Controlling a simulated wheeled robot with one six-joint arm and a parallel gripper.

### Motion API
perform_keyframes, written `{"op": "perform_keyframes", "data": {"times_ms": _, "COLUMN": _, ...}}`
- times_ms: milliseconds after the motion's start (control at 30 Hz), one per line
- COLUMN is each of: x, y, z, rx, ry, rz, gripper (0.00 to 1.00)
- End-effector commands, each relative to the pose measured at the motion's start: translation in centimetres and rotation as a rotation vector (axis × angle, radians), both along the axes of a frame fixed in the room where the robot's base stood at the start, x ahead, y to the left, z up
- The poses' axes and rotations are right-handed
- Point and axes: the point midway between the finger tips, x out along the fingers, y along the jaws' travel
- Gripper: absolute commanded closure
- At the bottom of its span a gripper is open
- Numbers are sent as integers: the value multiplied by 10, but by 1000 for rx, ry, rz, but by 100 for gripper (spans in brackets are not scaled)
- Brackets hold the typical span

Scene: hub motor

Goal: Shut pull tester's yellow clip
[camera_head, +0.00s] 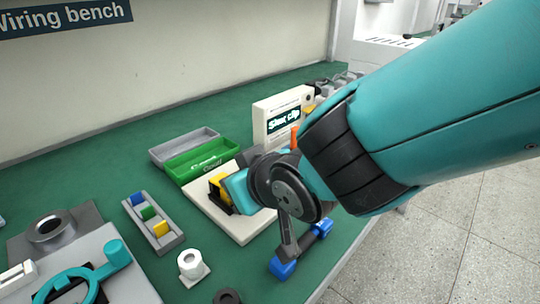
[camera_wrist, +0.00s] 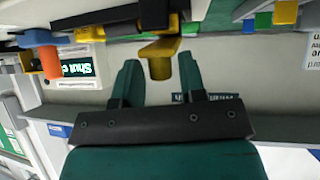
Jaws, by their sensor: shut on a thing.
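The yellow clip (camera_head: 217,185) stands on the pale base plate (camera_head: 240,228) of the pull tester. My gripper (camera_head: 230,192) reaches it from the right and partly hides it. In the wrist view, a yellow part of the clip (camera_wrist: 160,62) lies between the two dark teal fingers of my gripper (camera_wrist: 160,80), which is shut on it. The black part beside the clip shows only partly. I cannot tell how far the clip is closed.
A white box with a "Shut clip" sign (camera_head: 283,118) stands behind the plate. A green tray (camera_head: 202,160) and grey tray (camera_head: 180,143) lie behind left. A rack of coloured blocks (camera_head: 150,226) and a white spool (camera_head: 190,264) are left. A blue-ended bar (camera_head: 283,267) is in front.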

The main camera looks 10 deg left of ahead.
Motion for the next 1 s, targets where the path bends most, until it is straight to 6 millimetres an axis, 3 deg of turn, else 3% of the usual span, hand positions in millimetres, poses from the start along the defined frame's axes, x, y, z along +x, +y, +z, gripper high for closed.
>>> {"op": "perform_keyframes", "data": {"times_ms": 33, "x": -2, "y": -4, "z": -8, "rx": -18, "ry": 10, "rz": -3, "gripper": 100}}
{"op": "perform_keyframes", "data": {"times_ms": 600, "x": -2, "y": -6, "z": -11, "rx": -18, "ry": 13, "rz": -3, "gripper": 100}}
{"op": "perform_keyframes", "data": {"times_ms": 633, "x": -2, "y": -6, "z": -11, "rx": -18, "ry": 13, "rz": -3, "gripper": 61}}
{"op": "perform_keyframes", "data": {"times_ms": 667, "x": -2, "y": -6, "z": -11, "rx": -18, "ry": 13, "rz": -3, "gripper": 54}}
{"op": "perform_keyframes", "data": {"times_ms": 700, "x": -2, "y": -6, "z": -10, "rx": -16, "ry": 11, "rz": -3, "gripper": 50}}
{"op": "perform_keyframes", "data": {"times_ms": 1000, "x": -2, "y": -5, "z": -6, "rx": -9, "ry": 6, "rz": -3, "gripper": 50}}
